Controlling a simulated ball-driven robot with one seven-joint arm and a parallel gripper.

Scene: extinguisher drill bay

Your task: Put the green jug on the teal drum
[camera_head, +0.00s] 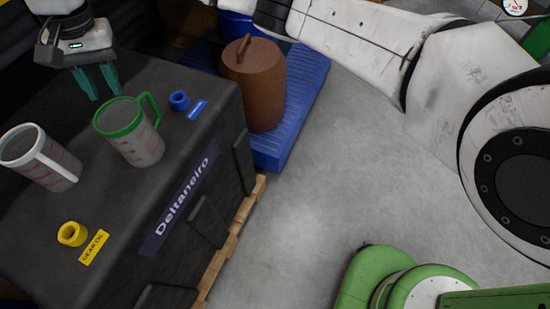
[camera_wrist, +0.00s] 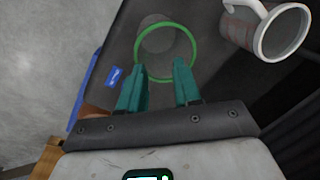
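The green jug (camera_head: 143,150) is a clear measuring jug with red markings, a green rim and a green handle. It stands upright on a dark cabinet top. My gripper (camera_head: 104,97) is open and empty, its teal fingers pointing down just behind the jug's rim in the head view. In the wrist view the fingertips of my gripper (camera_wrist: 160,66) overlap the near edge of the jug's green rim (camera_wrist: 194,48); I cannot tell if they touch it. The handle is not clear there. No teal drum is recognisable in either view.
A white-rimmed jug (camera_head: 48,170) stands left of the green one, also in the wrist view (camera_wrist: 238,28). A yellow ring (camera_head: 72,234) and a blue ring (camera_head: 179,100) sit on the cabinet (camera_head: 130,205). A brown drum (camera_head: 254,85) stands on a blue pallet (camera_head: 300,105).

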